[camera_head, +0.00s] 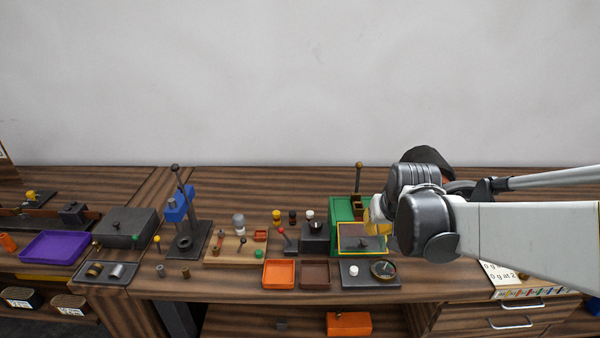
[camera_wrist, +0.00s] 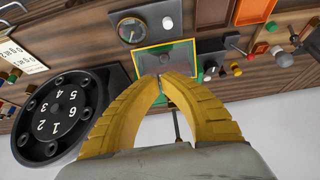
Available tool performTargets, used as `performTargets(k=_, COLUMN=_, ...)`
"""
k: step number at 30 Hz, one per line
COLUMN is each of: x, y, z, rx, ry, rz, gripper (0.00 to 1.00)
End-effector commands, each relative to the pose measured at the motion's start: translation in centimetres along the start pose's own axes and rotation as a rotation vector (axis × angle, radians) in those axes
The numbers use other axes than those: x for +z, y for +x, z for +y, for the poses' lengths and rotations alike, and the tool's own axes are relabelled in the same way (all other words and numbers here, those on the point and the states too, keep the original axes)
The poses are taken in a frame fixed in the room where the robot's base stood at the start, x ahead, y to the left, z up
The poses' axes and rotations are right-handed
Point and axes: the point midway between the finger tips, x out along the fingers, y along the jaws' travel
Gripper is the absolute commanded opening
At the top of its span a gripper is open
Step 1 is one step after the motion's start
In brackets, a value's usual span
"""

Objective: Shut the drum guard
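A green housing (camera_head: 343,209) stands on the bench in the head view. A dark panel with a yellow frame (camera_head: 361,237), seemingly the drum guard, is at its front. The same framed panel (camera_wrist: 165,57) shows beyond my fingertips in the wrist view. My gripper (camera_head: 376,228) has yellow fingers, right at the housing and panel. In the wrist view its fingertips (camera_wrist: 161,77) come together with nothing seen between them. They overlap the panel's near edge; I cannot tell whether they touch it. My gripper and wrist hide the housing's right side.
A black numbered disc (camera_wrist: 57,116) stands beside my gripper. A plate with a round gauge (camera_head: 383,268) lies in front of the panel. Orange (camera_head: 279,274) and brown trays (camera_head: 315,273) lie left of it. A blue lever press (camera_head: 181,212) stands farther left.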

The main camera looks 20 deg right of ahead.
Motion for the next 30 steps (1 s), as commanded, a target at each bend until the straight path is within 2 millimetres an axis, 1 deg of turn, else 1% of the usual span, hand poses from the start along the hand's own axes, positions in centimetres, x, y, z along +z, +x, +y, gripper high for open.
performTargets(k=1, x=0.2, y=1.6, z=0.0, rx=0.000, ry=0.000, rz=0.000, gripper=0.00)
performTargets(k=6, x=0.2, y=5.1, z=0.0, rx=0.000, ry=-0.001, rz=0.000, gripper=0.00)
performTargets(k=9, x=0.1, y=6.7, z=0.0, rx=0.000, ry=-0.001, rz=0.000, gripper=0.00)
performTargets(k=12, x=0.1, y=7.9, z=0.0, rx=0.000, ry=-0.001, rz=0.000, gripper=0.00)
performTargets(k=15, x=0.1, y=8.6, z=0.0, rx=0.000, ry=-0.001, rz=0.000, gripper=0.00)
performTargets(k=18, x=0.0, y=8.9, z=0.0, rx=0.000, ry=-0.001, rz=0.000, gripper=0.00)
performTargets(k=30, x=0.1, y=8.9, z=0.0, rx=0.000, ry=-0.001, rz=0.004, gripper=0.00)
